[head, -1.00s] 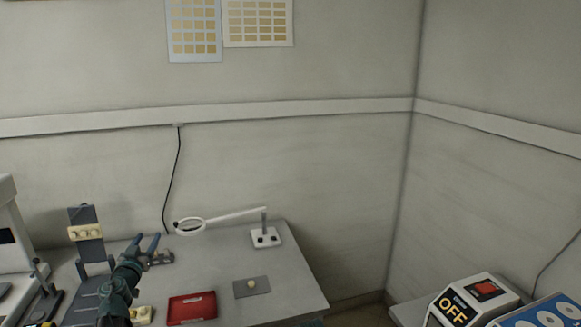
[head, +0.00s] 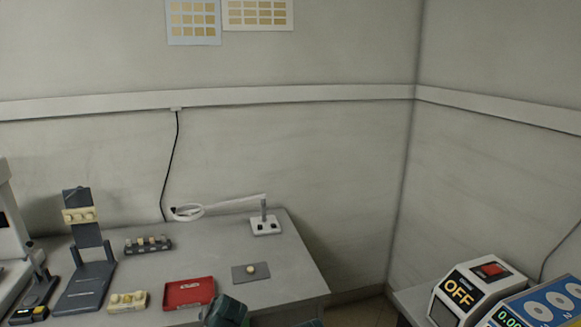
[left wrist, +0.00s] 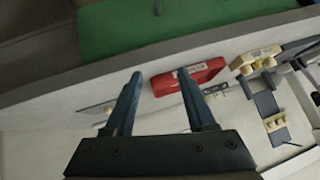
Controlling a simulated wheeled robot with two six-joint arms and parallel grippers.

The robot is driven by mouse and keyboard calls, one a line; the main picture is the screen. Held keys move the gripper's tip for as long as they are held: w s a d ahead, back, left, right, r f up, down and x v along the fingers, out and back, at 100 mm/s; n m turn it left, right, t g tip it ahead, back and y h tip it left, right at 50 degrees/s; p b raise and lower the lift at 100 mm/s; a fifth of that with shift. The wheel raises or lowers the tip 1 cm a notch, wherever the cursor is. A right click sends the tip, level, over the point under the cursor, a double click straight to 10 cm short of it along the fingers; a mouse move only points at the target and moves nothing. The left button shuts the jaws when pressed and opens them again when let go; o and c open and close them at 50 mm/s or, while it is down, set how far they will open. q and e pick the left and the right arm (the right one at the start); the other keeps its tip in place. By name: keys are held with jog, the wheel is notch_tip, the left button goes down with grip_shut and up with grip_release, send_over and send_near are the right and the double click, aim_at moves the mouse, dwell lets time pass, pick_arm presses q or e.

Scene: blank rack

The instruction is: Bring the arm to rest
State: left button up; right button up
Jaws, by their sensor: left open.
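My left gripper (left wrist: 160,74) shows in the left wrist view with its two blue fingers spread apart and nothing between them. In the head view only a dark teal part of my left arm shows, at the bottom edge in front of the bench; its fingers are out of that view. The dark rack (head: 148,246) stands on the bench with several pale and brownish blanks in it. The red tray (head: 190,290) lies in front of it, and shows beyond the fingers in the wrist view (left wrist: 205,74). My right gripper is not in view.
A cream block (head: 127,301) sits left of the tray. A grey upright stand (head: 88,238) carries cream pieces. A magnifier lamp (head: 265,222) stands behind. An OFF-labelled box (head: 470,290) is at right.

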pick_arm(q)
jog(key=s+d+f+m+g+h+b, duration=0.1)
jog(key=s+d+f+m+g+h, duration=0.25)
jog(key=s+d, duration=0.55)
jog(key=s+d+f+m+g+b, duration=0.2)
jog(key=s+d+f+m+g, duration=0.15)
jog(key=s+d+f, duration=0.5)
notch_tip(320, 180, up, 15)
jog(key=s+a+p, duration=0.1)
jog(key=s+p, duration=0.1)
jog(key=p, duration=1.1)
jog(key=shift+a+n, duration=0.3)
